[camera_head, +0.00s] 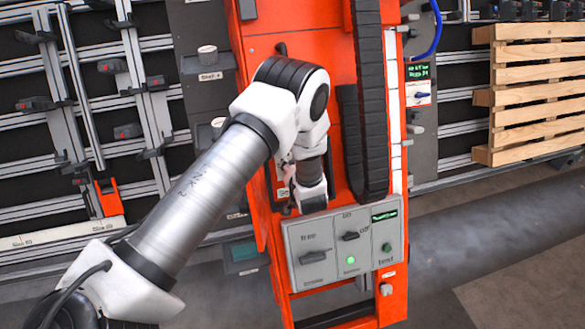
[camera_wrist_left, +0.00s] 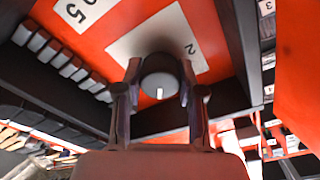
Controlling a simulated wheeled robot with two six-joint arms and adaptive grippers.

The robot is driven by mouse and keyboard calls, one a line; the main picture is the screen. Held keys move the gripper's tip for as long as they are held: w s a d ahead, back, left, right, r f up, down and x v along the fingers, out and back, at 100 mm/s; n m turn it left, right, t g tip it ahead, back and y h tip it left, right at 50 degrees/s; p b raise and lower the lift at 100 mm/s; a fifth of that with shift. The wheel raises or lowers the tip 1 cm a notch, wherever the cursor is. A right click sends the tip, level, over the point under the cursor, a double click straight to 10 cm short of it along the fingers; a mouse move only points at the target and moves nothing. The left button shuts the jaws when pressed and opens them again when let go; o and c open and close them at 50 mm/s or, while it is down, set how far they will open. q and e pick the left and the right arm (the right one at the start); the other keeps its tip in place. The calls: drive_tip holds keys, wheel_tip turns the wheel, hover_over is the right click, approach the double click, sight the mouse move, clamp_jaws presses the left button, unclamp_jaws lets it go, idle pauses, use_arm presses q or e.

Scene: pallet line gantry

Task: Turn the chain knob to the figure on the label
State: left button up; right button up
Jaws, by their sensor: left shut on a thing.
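Behind the knob is a white label (camera_wrist_left: 133,43) with a figure 2, on an orange surface. Another white label (camera_wrist_left: 88,8) at the upper left shows a 5 and part of another character. In the head view my left arm reaches to the orange gantry (camera_head: 265,45), and its wrist hides the knob and fingertips. My right gripper is not in view.
A grey control panel (camera_head: 323,277) with switches and a lit green lamp sits just below my left wrist. A black cable chain (camera_head: 370,110) runs down the gantry to the right. A wooden pallet (camera_head: 540,85) stands far right. Racks with rails and clamps stand left.

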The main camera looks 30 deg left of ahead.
use_arm(q)
drive_tip(key=shift+m, duration=0.6)
drive_tip(key=o, duration=1.1)
drive_tip(key=shift+o, duration=0.2)
drive_tip(key=v, duration=1.2)
drive_tip(key=shift+a, duration=0.1)
